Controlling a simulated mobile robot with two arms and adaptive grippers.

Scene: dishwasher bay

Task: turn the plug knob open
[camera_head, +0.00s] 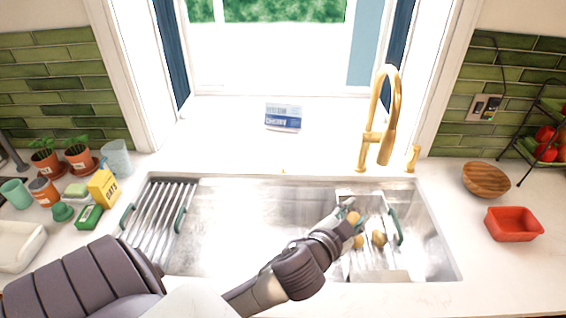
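A small gold piece (283,171) sits on the back rim of the sink, near the middle; it may be the plug knob, but it is too small to tell its position. My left arm reaches in from the lower left across the sink. My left gripper (354,220) is over the right part of the sink, to the right of and nearer than the small gold piece, and apart from it. Its fingers are small and overlap the things behind them, so I cannot tell whether they are open or hold anything. My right gripper is out of view.
The steel sink (255,225) has a drying rack (155,212) at left and a rack with round tan items (379,238) at right. A gold faucet (385,115) and a gold dispenser (413,158) stand behind. A wooden bowl (486,179) and red tub (513,223) are right.

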